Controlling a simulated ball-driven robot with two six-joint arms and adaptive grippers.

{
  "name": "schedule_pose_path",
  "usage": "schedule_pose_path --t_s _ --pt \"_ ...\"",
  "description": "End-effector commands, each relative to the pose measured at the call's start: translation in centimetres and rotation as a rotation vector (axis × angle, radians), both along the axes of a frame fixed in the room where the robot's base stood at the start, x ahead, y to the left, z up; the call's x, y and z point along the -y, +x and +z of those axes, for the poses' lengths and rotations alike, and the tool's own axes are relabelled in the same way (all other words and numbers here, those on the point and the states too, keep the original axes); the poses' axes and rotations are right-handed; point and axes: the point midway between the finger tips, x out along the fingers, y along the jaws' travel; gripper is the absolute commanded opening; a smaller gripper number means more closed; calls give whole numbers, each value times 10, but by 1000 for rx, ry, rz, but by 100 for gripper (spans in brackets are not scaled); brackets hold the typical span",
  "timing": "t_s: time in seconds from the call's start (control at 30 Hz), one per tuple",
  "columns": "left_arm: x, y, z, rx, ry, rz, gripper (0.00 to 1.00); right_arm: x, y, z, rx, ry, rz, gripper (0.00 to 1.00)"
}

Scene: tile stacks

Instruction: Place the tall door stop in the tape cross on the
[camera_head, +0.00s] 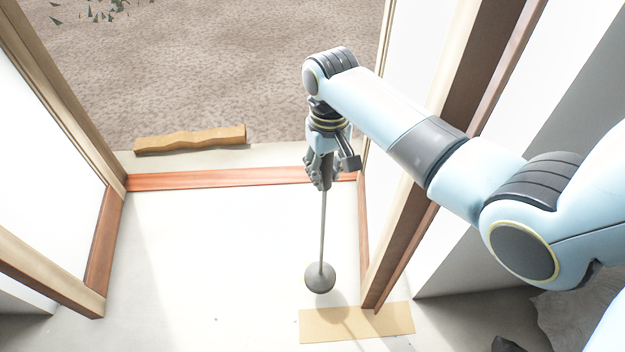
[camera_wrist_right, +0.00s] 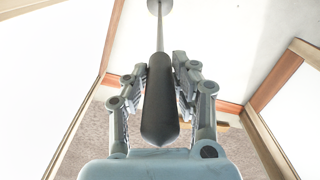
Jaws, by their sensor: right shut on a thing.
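The tall door stop has a dark handle, a thin grey rod and a round grey base (camera_head: 320,278). My right gripper (camera_head: 321,180) is shut on its handle, and the stop hangs nearly upright with the base down. In the right wrist view the dark handle (camera_wrist_right: 160,100) lies between the two fingers, with the rod running up to the base at the top edge. I cannot tell if the base touches the floor. A faint yellowish mark shows at the base's left edge; the base may hide more of it. I cannot make out a clear tape cross. My left gripper is not in view.
A tan flat board (camera_head: 356,323) lies on the floor below the base. A reddish wooden sill (camera_head: 220,179) crosses the doorway, with a wooden log (camera_head: 190,139) beyond it. A wooden door frame (camera_head: 415,215) stands close to the right. The pale floor left of the base is clear.

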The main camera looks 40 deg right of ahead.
Motion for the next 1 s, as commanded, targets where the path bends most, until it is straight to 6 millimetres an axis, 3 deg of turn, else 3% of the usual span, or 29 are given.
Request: schedule_pose_path --t_s 0.03,0.1,0.33,0.7,1.0 --pt "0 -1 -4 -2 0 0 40 3 16 6 6 -1 -7 0" --pt "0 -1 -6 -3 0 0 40 6 29 14 3 0 -14 0" --pt "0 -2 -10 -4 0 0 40 10 53 28 1 3 -24 0" --pt "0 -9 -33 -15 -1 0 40 11 56 -24 -2 2 -25 0" --pt "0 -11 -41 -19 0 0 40 11 56 -44 0 3 -24 0"
